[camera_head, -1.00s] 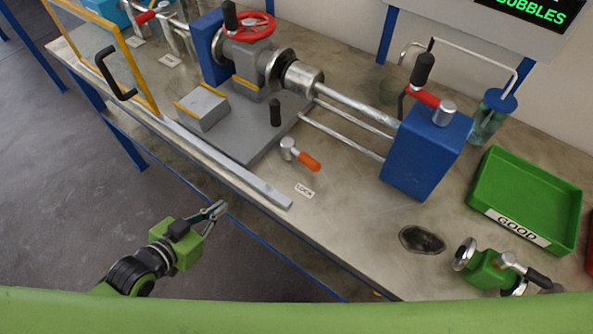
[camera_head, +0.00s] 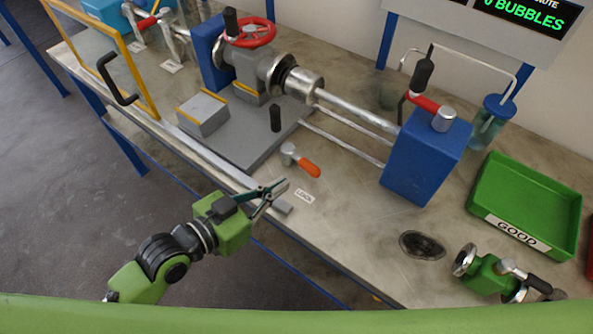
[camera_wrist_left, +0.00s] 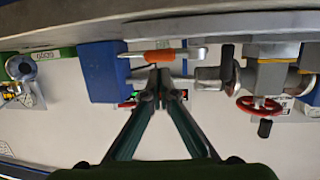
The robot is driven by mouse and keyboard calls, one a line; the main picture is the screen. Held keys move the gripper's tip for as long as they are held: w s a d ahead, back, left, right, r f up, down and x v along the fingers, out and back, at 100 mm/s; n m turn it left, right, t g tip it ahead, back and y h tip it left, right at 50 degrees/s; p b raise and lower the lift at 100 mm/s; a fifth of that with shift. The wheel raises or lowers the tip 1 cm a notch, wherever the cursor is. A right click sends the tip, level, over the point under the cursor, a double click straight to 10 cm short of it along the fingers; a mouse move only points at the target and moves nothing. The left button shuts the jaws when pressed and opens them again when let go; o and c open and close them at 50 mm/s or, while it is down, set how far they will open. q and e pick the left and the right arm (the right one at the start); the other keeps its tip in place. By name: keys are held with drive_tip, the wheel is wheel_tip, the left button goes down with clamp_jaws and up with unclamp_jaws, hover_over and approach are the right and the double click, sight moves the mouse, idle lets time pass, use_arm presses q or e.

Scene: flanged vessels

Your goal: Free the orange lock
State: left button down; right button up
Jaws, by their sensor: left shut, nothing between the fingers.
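The orange lock lever (camera_head: 309,168) has a silver pivot and stands on the bench beside the white LOCK label (camera_head: 304,196). It points toward the lower right in the head view. In the left wrist view the orange handle (camera_wrist_left: 160,57) shows just beyond my fingertips, with its silver part to the right. My left gripper (camera_head: 282,185) is shut and empty over the bench's front rail, to the lower left of the lever and apart from it. It also shows in the left wrist view (camera_wrist_left: 158,78). My right gripper is not in view.
A blue block (camera_head: 424,160) with a red-and-black handle stands right of the lever. Behind it are silver rods and a flanged valve with a red wheel (camera_head: 250,30). A green GOOD tray (camera_head: 527,240) and a green valve (camera_head: 490,275) lie to the right. A metal rail (camera_head: 215,164) runs along the front.

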sight(309, 168)
use_arm(q)
drive_tip(key=p+x, duration=0.1)
drive_tip(key=x, duration=0.5)
drive_tip(key=shift+w, duration=0.1)
drive_tip(key=shift+w+d+r+p, duration=0.15)
drive_tip(key=shift+w+d+p, duration=0.25)
drive_tip(key=shift+d+p, duration=0.2)
drive_tip(key=shift+s+d, duration=0.1)
